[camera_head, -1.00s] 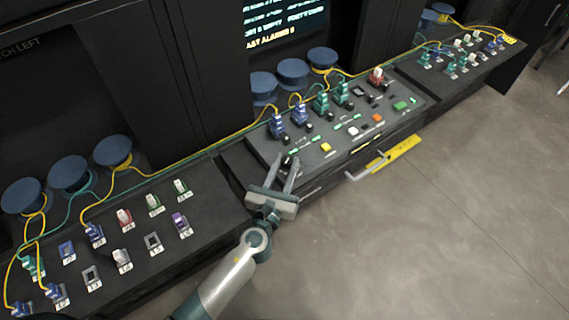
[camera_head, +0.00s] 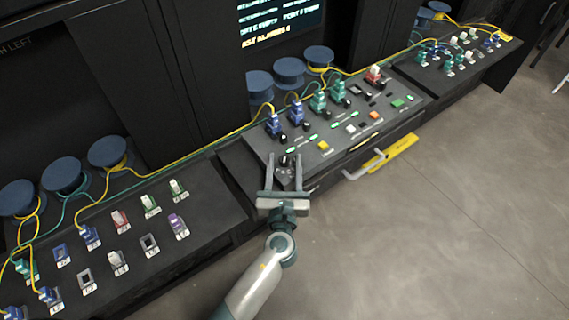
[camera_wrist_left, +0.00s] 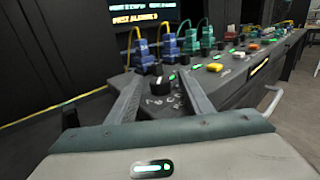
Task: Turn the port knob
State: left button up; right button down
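A small black knob with a pale mark, which looks like the port knob (camera_head: 284,161), sits at the near left of the central sloped console (camera_head: 262,150). It also shows in the left wrist view (camera_wrist_left: 160,86). My left gripper (camera_head: 284,156) is open, its two fingers pointing at the console with the knob between them. In the left wrist view the fingers (camera_wrist_left: 157,76) are well apart and a gap shows on both sides of the knob. I cannot tell how far the tips are above the panel. My right gripper is not in view.
Blue and green plugs (camera_head: 318,101) with cables and black knobs line the console's back. A yellow button (camera_head: 323,146) and lit green indicators lie right of the knob. A grey handle (camera_head: 366,165) juts from the console's front. Side benches (camera_head: 205,205) hold more connectors.

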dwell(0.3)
pick_arm(q)
jog(key=s+b, duration=0.5)
jog(key=s, duration=1.2)
jog(key=shift+s+a, duration=0.2)
jog(key=shift+a, duration=0.05)
jog(key=shift+f, duration=0.1)
notch_tip(320, 180, down, 24)
jog(key=s+a+n+g+h+b, duration=0.1)
jog(key=a+n+g+b, duration=0.1)
jog(key=n+g, duration=0.3)
jog(key=s+a+f+n+g, duration=0.2)
jog(key=s+a+f+n, duration=0.15)
jog(key=f, duration=0.55)
jog(key=s+a+f+n+g, duration=0.2)
jog(key=s+f+n+g, duration=0.15)
jog(key=f, duration=0.65)
jog(key=s+a+f+n+g+b, duration=0.1)
jog(key=s+a+f+n+g, duration=0.2)
jog(key=s+a+f+n, duration=0.5)
jog(key=s+a+f+n+g+y+b, duration=0.1)
jog(key=s+a+f+n+g, duration=0.2)
jog(key=s+a+f+n, duration=0.6)
jog(key=s+f+n, duration=0.3)
jog(key=s+n, duration=0.1)
jog(key=s, duration=0.5)
jog(key=shift+a+f+n+b, duration=0.15)
jog(key=shift+f+n+b, duration=0.15)
jog(key=shift+n, duration=0.1)
